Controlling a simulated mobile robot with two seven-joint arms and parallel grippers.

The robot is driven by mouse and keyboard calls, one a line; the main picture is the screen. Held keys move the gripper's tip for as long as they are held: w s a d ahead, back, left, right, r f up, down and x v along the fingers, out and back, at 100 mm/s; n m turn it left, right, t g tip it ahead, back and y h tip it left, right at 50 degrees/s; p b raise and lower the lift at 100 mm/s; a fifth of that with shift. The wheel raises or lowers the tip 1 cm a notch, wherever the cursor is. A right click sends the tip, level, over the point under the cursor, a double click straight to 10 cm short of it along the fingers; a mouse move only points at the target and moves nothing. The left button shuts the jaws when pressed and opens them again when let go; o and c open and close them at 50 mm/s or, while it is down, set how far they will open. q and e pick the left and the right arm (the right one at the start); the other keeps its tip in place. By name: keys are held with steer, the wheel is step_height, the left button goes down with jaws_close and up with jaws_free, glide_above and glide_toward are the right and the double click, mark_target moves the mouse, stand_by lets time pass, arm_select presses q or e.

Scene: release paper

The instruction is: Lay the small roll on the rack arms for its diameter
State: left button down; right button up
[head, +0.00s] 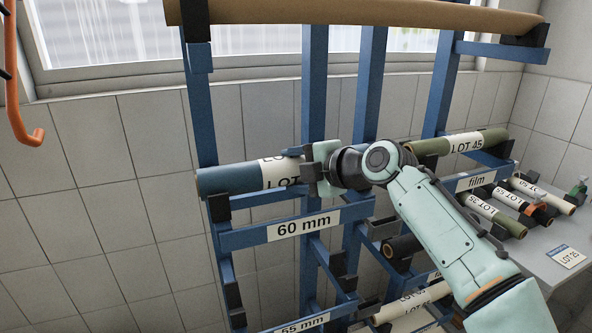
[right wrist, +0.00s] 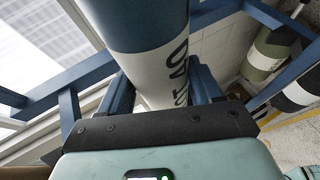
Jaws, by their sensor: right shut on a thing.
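A blue roll (head: 230,178) with a white label band (head: 282,172) lies level across the front of the blue rack, just above the arms over the 60 mm sign (head: 303,224). A black arm end (head: 218,207) sits under its left end; I cannot tell whether they touch. My right gripper (head: 318,168) is shut around the roll at its label. In the right wrist view the roll (right wrist: 145,25) runs between the two fingers (right wrist: 163,90), its label partly hidden. My left gripper is not in view.
A long brown roll (head: 370,14) lies on the top arms. A green LOT 45 roll (head: 460,143) rests above the film sign (head: 477,182). A 55 mm sign (head: 302,325) is lower. A side table (head: 545,262) at right holds several small rolls. An orange hook (head: 20,110) is at left.

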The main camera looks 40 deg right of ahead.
steer(key=o, duration=1.4)
steer(key=shift+w+f, duration=0.1)
steer(key=shift+f, duration=0.5)
steer(key=shift+o, duration=1.4)
steer(key=shift+w+d, duration=0.1)
steer(key=shift+w, duration=0.05)
steer(key=shift+r, duration=0.1)
steer(key=shift+s+r, duration=0.1)
steer(key=shift+s, duration=0.2)
steer(key=b+v, duration=0.1)
steer(key=v, duration=1.2)
steer(key=shift+w, duration=0.15)
